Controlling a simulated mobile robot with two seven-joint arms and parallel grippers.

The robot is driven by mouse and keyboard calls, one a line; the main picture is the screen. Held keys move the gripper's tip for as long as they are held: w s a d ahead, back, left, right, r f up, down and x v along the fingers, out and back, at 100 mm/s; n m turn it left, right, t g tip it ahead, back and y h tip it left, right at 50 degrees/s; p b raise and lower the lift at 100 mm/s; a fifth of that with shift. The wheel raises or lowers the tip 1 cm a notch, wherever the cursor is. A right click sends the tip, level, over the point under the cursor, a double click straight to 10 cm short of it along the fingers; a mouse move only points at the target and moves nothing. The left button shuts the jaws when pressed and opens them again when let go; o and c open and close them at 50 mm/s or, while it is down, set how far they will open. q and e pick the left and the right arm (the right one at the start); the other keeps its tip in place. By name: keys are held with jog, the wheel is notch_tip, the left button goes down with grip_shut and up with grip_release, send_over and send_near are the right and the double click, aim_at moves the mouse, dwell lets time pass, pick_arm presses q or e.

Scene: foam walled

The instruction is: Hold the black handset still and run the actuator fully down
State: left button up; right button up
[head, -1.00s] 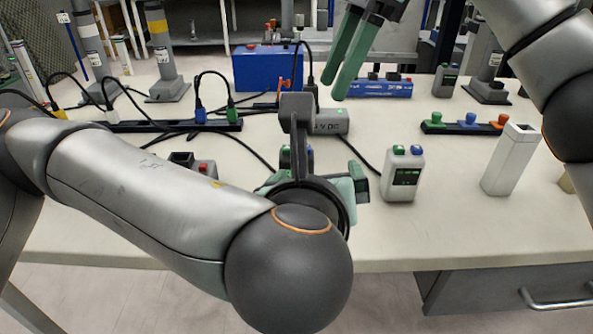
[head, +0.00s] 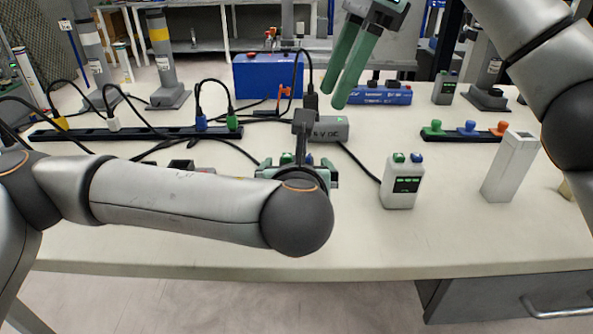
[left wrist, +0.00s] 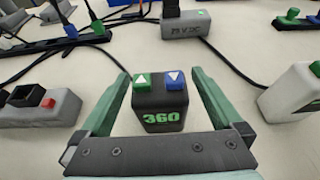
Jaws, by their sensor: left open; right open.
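The black handset (left wrist: 158,118) stands on the table in the left wrist view, with a green up-arrow button, a blue down-arrow button and a green "360" on its front. My left gripper (left wrist: 160,78) is open, with one green finger on each side of the handset and gaps visible between. In the head view my left arm hides most of the handset and gripper. My right gripper (head: 358,55) is open and empty, raised above the back of the table. I cannot tell which thing is the actuator; grey columns (head: 165,75) stand at the back left.
A white handset (head: 402,188) and a tall white box (head: 510,168) stand to the right. A grey box with a red button (left wrist: 38,106) is left of the handset. Black strips with coloured plugs (head: 140,133) and cables lie behind. The front table edge is clear.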

pick_arm(q)
jog(key=shift+w+f, duration=0.25)
jog(key=shift+w, duration=0.4)
jog(key=shift+c, duration=0.2)
jog(key=c, duration=1.5)
pick_arm(e)
grip_shut()
dwell(0.5)
